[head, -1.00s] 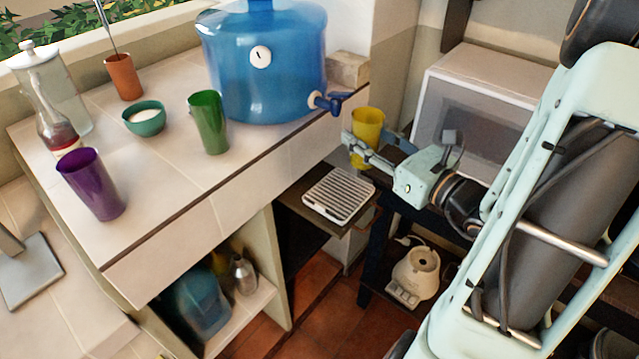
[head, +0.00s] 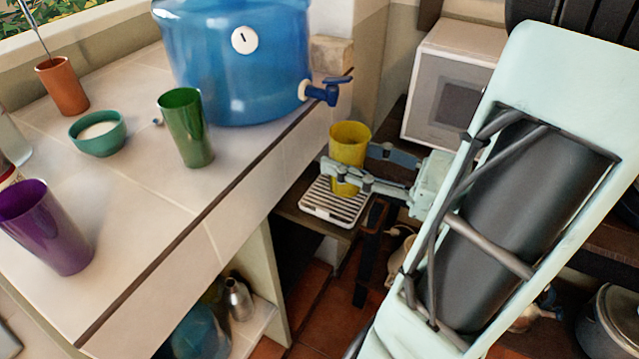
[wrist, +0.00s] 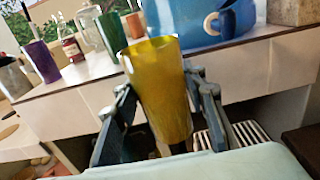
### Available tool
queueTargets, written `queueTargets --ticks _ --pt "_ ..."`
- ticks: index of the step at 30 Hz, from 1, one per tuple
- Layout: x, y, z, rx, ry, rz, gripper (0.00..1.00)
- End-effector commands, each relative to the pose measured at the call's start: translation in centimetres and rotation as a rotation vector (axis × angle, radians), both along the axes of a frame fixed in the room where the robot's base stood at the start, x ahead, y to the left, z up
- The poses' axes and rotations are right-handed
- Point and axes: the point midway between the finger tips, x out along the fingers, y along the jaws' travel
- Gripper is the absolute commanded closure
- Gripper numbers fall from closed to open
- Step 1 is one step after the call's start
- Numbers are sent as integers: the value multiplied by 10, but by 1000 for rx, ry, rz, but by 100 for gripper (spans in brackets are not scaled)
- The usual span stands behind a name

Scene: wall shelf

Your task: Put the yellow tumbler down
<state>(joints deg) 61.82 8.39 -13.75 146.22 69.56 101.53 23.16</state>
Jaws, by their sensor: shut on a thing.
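The yellow tumbler (head: 349,143) is upright between the fingers of my gripper (head: 364,168), which is shut on it. In the head view it overlaps the back of the white slatted drip tray (head: 325,212), below the blue dispenser's tap. In the wrist view the yellow tumbler (wrist: 160,90) fills the middle, with the fingers on both sides and the slatted tray (wrist: 240,134) behind to the right. Its base is partly hidden, so I cannot tell whether it touches the tray.
The blue water dispenser (head: 235,65) stands on the tiled counter (head: 150,215) with its tap (head: 325,92) over the edge. A green tumbler (head: 186,128), purple tumbler (head: 45,228), teal bowl (head: 98,137) and terracotta cup (head: 62,87) stand there too. A white microwave (head: 450,90) is behind my arm.

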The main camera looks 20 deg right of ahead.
Motion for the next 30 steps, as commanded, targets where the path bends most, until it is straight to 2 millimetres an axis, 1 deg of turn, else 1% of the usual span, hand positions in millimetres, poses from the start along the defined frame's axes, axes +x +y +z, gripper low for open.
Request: queueTargets --ticks 2,5,16,24,30 --pt "1 -1 -4 -1 -1 2 92" --pt "13 -4 -13 0 0 5 92" --pt "88 -24 -49 0 -3 5 92" --pt "112 -31 -81 0 -1 3 92" --pt "123 -35 -91 1 -1 2 92"
